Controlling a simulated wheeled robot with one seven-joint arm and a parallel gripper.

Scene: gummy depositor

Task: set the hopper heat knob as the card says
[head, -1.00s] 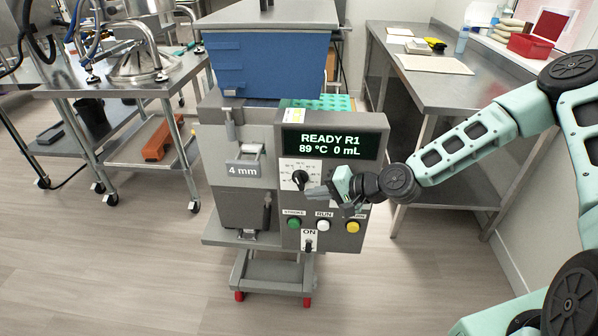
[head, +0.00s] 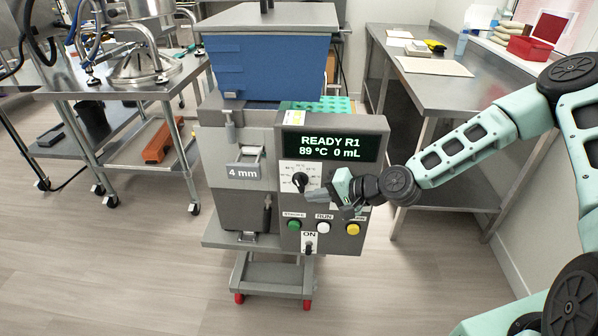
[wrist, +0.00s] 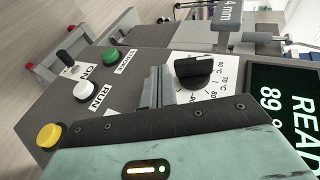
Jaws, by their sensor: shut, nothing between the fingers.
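The black hopper heat knob (head: 300,180) is on a white dial plate on the depositor's front panel, below the display (head: 331,147), which reads "READY R1 89 °C 0 mL". In the wrist view the knob (wrist: 193,71) stands beside temperature marks, with 60, 70 and 80 °C readable. My gripper (head: 318,194) is at the panel, just right of and slightly below the knob. In the wrist view its fingers (wrist: 158,88) are shut and empty, next to the knob; whether they touch it is unclear. I cannot make out the setting card's text.
Below the knob are a green button (head: 293,225), a white RUN button (head: 323,227), a yellow button (head: 353,228) and an ON switch (head: 309,249). A blue hopper (head: 268,67) sits on top. A steel bench (head: 440,95) stands right; floor in front is clear.

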